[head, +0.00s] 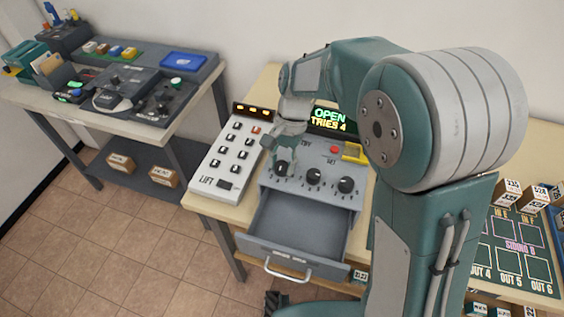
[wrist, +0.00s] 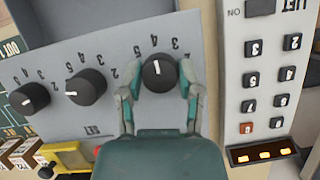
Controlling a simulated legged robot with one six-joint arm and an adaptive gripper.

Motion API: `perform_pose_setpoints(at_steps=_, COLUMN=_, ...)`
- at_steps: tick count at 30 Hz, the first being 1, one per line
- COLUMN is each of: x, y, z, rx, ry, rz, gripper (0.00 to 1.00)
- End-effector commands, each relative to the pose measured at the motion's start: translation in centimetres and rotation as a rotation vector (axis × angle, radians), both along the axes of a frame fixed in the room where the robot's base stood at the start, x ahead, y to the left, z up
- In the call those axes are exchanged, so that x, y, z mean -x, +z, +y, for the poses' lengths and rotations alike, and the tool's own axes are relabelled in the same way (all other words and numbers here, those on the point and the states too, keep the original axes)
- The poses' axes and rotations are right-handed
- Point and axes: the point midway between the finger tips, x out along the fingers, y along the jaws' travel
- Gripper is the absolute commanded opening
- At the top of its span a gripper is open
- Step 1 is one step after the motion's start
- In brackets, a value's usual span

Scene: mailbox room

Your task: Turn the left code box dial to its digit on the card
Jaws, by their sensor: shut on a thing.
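The grey code box (head: 305,195) stands on the table with three black dials on its sloped top. My gripper (head: 282,152) reaches down to the left dial (head: 281,169). In the wrist view, which is turned around, the left dial (wrist: 158,75) sits between the two fingers of my gripper (wrist: 160,92), shut on it. The middle dial (head: 313,176) and right dial (head: 346,185) are free. I cannot make out a card with the digits.
The code box drawer (head: 291,235) is pulled out and looks empty. A display (head: 328,119) behind reads OPEN, TRIES 4. A LIFT keypad (head: 225,155) stands close on the left. A red button (head: 334,149) and yellow part (head: 354,153) are on the box's back right.

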Motion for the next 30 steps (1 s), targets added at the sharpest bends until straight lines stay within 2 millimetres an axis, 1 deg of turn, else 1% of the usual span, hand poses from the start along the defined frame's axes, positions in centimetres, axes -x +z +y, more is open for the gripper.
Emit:
perform_pose_setpoints(at_steps=1, x=-0.24, y=0.01, z=0.16, rx=-0.002, ry=0.044, rz=-0.009, gripper=0.00)
perform_pose_setpoints(at_steps=9, x=-0.25, y=0.00, z=0.22, rx=-0.001, ry=0.297, rz=-0.009, gripper=0.00)
perform_pose_setpoints(at_steps=18, x=-0.28, y=0.06, z=0.30, rx=-0.003, ry=0.525, rz=-0.011, gripper=0.00)
perform_pose_setpoints(at_steps=24, x=-0.30, y=0.05, z=0.30, rx=-0.003, ry=0.619, rz=-0.012, gripper=0.00)
perform_pose_setpoints(at_steps=30, x=-0.32, y=0.06, z=0.28, rx=-0.002, ry=0.667, rz=-0.012, gripper=0.00)
